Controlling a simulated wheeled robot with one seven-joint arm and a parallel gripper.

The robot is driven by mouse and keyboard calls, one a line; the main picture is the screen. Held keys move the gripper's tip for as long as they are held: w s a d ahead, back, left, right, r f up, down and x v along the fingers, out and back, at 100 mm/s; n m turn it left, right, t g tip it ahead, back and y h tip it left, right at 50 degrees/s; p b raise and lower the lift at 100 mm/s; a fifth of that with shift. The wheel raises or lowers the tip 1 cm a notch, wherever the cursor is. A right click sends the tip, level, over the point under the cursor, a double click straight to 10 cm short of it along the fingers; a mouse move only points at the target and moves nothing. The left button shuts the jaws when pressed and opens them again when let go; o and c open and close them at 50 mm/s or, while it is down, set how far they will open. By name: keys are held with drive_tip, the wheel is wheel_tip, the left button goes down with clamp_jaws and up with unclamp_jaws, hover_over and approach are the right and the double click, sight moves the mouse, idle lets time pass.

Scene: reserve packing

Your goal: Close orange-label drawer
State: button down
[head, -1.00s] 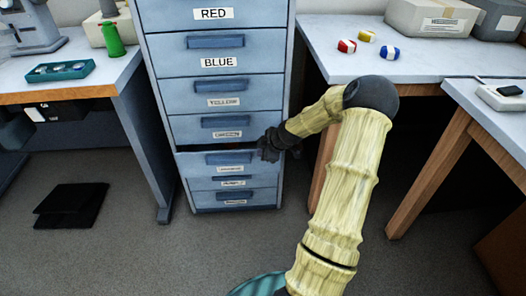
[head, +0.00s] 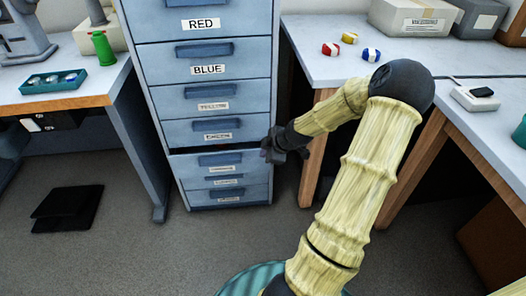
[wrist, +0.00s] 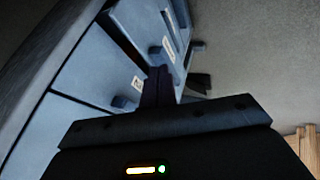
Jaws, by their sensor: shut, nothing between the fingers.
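The blue cabinet (head: 146,75) has a stack of labelled drawers. The fifth drawer down (head: 190,166) stands slightly out, with a dark gap above its front. Its small label (head: 222,169) is too blurred to read, so I cannot confirm it is the orange one. My gripper (head: 268,153) is shut and empty at that drawer's right front edge; I cannot tell whether it touches. In the wrist view my gripper (wrist: 158,85) points along the cabinet's drawer fronts, which appear tilted with handles and labels (wrist: 169,48).
A table on the right (head: 310,62) holds small coloured items and boxes; its wooden leg (head: 316,165) stands close to my gripper. A workbench (head: 70,98) stands left of the cabinet. Black flat objects (head: 68,207) lie on the floor. The floor before the cabinet is clear.

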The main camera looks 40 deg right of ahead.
drive_tip(key=w+a+f+m+g+b, duration=0.1)
drive_tip(key=w+a+f+m, duration=0.15)
drive_tip(key=f+m, duration=0.35)
drive_tip(key=w+a+f+m, duration=0.1)
drive_tip(key=a+f+m, duration=0.2)
drive_tip(key=f+m, duration=0.2)
drive_tip(key=s+f+m+g+h+b, duration=0.3)
drive_tip(key=f+m+h, duration=0.7)
drive_tip(key=m, duration=0.9)
wheel_tip(320, 180, up, 10)
drive_tip(key=a+m+t+h+b, duration=0.1)
drive_tip(key=m+h, duration=0.7)
drive_tip(key=m, duration=0.5)
drive_tip(key=shift+r+m+t+h, duration=0.15)
drive_tip(key=shift+m+t+h, duration=0.15)
drive_tip(key=shift+m+t, duration=0.1)
